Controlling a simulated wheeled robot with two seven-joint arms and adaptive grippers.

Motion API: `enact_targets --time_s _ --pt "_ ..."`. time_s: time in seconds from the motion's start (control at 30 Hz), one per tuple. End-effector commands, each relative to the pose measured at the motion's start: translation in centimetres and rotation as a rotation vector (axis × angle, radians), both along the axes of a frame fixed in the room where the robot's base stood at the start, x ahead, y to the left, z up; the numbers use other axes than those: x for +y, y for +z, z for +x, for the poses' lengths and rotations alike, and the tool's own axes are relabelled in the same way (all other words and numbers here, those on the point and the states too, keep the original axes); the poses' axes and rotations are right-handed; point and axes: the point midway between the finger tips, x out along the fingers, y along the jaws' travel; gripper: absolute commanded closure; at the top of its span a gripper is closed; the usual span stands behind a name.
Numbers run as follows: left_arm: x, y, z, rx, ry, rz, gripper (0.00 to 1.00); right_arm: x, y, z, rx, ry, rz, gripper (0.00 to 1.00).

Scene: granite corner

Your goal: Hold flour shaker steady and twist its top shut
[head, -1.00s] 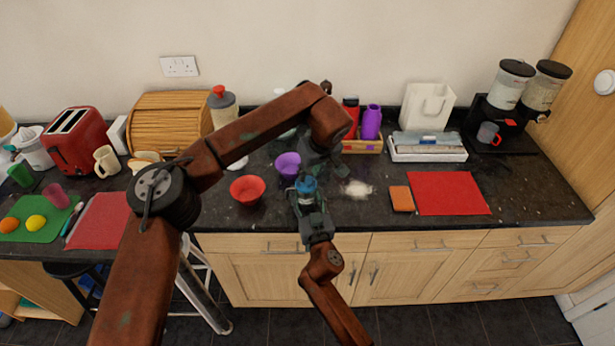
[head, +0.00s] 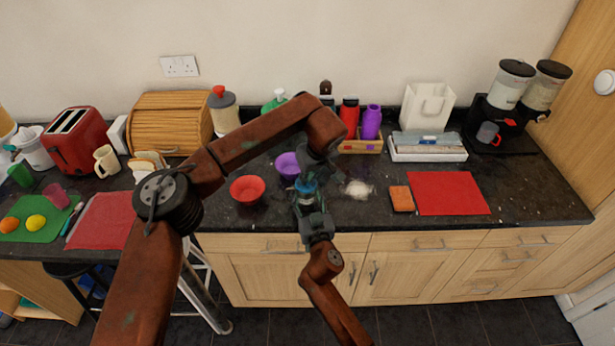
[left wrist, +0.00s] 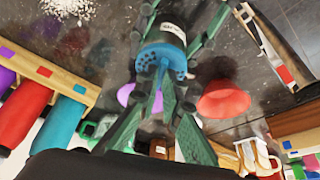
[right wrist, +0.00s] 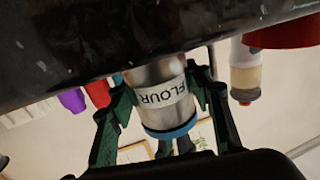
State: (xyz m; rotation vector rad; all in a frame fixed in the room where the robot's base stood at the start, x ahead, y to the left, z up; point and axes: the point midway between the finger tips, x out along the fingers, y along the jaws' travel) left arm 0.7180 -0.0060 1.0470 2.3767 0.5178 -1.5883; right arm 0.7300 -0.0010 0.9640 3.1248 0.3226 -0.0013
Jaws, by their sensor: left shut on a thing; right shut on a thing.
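The flour shaker is a silver can with a white FLOUR label (right wrist: 160,93) and a blue top with holes (left wrist: 165,56). In the head view, the shaker (head: 306,188) is near the counter's front edge, partly hidden by my grippers. My right gripper (head: 308,200) is shut around its body; its green fingers flank the can in the right wrist view (right wrist: 165,92). My left gripper (head: 311,177) comes from above and is shut on the blue top. In the left wrist view, its green fingers (left wrist: 162,82) reach the top. Their exact contact is partly hidden.
A purple bowl (head: 287,165) and a red bowl (head: 247,189) stand left of the shaker. Spilled white flour (head: 357,189) lies to its right. An orange sponge (head: 402,199) and red mat (head: 447,193) are farther right. A wooden rack (head: 360,148) with bottles stands behind.

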Motion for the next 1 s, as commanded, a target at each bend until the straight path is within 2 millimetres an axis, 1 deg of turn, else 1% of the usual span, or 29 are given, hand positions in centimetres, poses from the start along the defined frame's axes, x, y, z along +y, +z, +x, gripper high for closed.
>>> enact_targets --time_s 0.37,0.57,0.77,1.0 --pt "-0.01 0.04 0.00 0.000 0.004 0.000 1.00 -0.03 -0.02 0.01 0.000 -0.001 0.000 0.83" --pt "-0.11 0.08 0.03 0.000 0.053 0.001 1.00 -0.03 -0.02 0.02 0.000 -0.001 0.000 0.83" --pt "-0.30 0.09 0.11 0.001 0.175 0.000 1.00 -0.04 -0.02 0.01 0.001 -0.001 0.000 0.83" --pt "-0.48 0.06 0.27 0.000 0.381 0.001 1.00 -0.03 -0.03 0.01 0.001 -0.001 0.000 0.83"
